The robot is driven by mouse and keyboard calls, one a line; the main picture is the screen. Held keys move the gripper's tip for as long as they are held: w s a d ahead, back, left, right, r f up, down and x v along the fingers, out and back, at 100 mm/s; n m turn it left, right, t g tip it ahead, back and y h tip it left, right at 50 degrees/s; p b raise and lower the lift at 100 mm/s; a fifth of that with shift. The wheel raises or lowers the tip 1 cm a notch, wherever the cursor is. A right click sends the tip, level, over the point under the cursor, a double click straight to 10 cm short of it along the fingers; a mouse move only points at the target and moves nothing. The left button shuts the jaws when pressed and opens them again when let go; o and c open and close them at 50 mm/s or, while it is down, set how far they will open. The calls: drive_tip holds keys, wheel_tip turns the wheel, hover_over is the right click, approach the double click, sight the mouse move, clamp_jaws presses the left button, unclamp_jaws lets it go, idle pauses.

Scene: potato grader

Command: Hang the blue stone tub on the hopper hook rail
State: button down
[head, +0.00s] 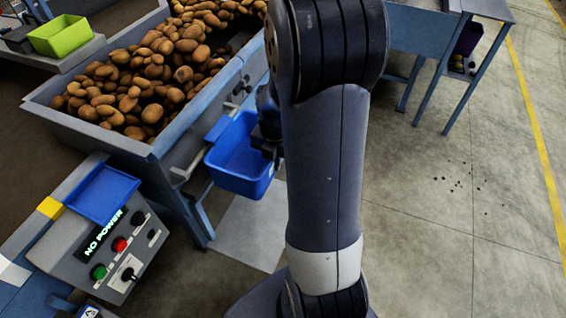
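The blue stone tub (238,180) is upright and off the floor beside the near side of the hopper (165,147). A blue tab (218,129) stands up at its hopper-side edge, close to the pale rail (186,168) along the hopper's side. I cannot tell whether the tab sits on the rail or is apart from it. My gripper (267,138) is at the tub's right rim, partly behind my arm. Its fingertips are hidden, so its grip on the rim cannot be made out.
The hopper is heaped with potatoes (155,75). A control box (100,235) reading NO POWER stands at lower left. A green bin (60,36) is at upper left. A blue-legged table (425,30) with a purple bin (468,38) is at upper right. The right floor is mostly clear.

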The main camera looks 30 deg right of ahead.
drive_tip(key=shift+w+a, duration=0.85)
drive_tip(key=shift+w, duration=0.3)
drive_tip(key=shift+f+b, duration=1.3)
drive_tip(key=shift+f, duration=0.4)
drive_tip(key=c, duration=1.5)
unclamp_jaws()
drive_tip(key=shift+c, duration=0.2)
wheel_tip(320, 180, up, 11)
drive_tip(key=shift+s, duration=0.15)
drive_tip(key=shift+d+f, duration=0.1)
drive_tip(key=shift+f, duration=0.05)
